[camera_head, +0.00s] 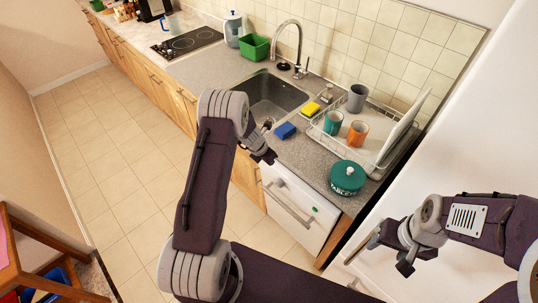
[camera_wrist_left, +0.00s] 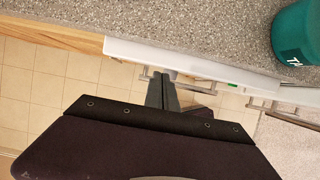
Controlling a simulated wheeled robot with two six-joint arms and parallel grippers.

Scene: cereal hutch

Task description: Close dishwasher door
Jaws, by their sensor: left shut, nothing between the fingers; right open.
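The dishwasher door (camera_head: 300,222) is a white front with a long bar handle (camera_head: 285,203) below the counter. It stands upright or nearly so; I cannot tell whether a small gap remains behind it. The left wrist view shows its white top edge (camera_wrist_left: 200,63) along the counter edge. My left gripper (camera_head: 269,157) is shut and empty by the door's upper left corner; its fingers (camera_wrist_left: 162,92) show just in front of the door edge in the wrist view. Contact is unclear. My right gripper (camera_head: 388,254) is open and empty, right of the dishwasher.
A wooden chair (camera_head: 30,255) is at lower left. The tiled floor (camera_head: 120,150) on the left is clear.

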